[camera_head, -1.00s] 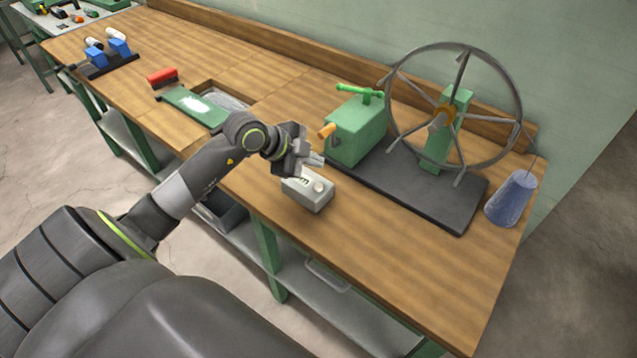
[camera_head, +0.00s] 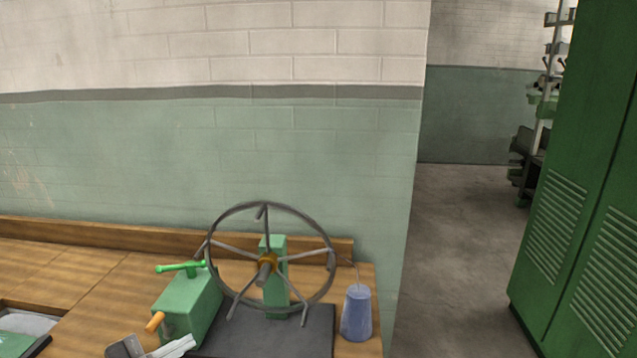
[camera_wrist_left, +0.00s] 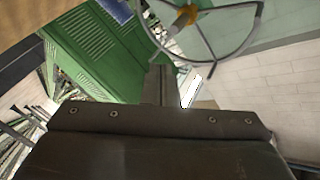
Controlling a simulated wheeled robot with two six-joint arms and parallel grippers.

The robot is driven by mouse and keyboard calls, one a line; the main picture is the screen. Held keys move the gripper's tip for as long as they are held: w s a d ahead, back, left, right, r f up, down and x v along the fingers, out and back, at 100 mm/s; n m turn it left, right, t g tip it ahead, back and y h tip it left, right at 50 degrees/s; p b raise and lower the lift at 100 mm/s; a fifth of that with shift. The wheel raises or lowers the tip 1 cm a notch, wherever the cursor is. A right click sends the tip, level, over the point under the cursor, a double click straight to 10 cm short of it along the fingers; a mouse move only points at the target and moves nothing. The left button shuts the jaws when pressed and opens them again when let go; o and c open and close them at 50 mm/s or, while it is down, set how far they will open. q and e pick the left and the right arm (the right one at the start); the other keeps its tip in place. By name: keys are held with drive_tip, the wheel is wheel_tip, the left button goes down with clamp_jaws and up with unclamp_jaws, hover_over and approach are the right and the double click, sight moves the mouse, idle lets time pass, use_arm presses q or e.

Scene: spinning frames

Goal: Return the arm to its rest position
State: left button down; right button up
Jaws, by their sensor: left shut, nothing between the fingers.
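My left gripper (camera_head: 172,346) shows at the bottom edge of the head view, in front of the green box of the wheel device. Its light grey fingers are shut with nothing between them, and the rest of the arm is cut off by the frame. In the left wrist view its dark body fills the lower part, and a pale fingertip (camera_wrist_left: 188,90) shows above it. My right gripper is in neither view.
The spoked wheel (camera_head: 268,260) and green box (camera_head: 188,308) stand on a dark base (camera_head: 265,338) on the wooden bench (camera_head: 65,280). A green locker (camera_head: 575,200) stands far right, with clear floor (camera_head: 450,260) between.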

use_arm(q)
drive_tip(key=s+a+r+n+t+y, duration=0.45)
drive_tip(key=a+n+t+y, duration=0.4)
drive_tip(key=n+y, duration=0.3)
drive_tip(key=s+a+f+n+g+y, duration=0.6)
drive_tip(key=f+n+g+y, duration=0.15)
drive_tip(key=f, duration=0.25)
drive_tip(key=s+d+f+m+g+h, duration=0.1)
drive_tip(key=s+d+f+g+h, duration=0.2)
drive_tip(key=s+d+f+g, duration=0.35)
drive_tip(key=s+d+f+m+g+h, duration=0.1)
drive_tip(key=s+d+f+g+h, duration=0.25)
drive_tip(key=s+f, duration=0.55)
wheel_tip(320, 180, down, 25)
drive_tip(key=s+a+g+b, duration=0.1)
drive_tip(key=s+a+g, duration=0.1)
drive_tip(key=a, duration=0.1)
drive_tip(key=s+d+f+b, duration=0.1)
drive_tip(key=s+f, duration=1.3)
drive_tip(key=f, duration=0.1)
drive_tip(key=shift+s+d+f+g, duration=0.15)
drive_tip(key=shift+d+f+g, duration=0.2)
drive_tip(key=shift+g, duration=0.05)
drive_tip(key=shift+h, duration=0.25)
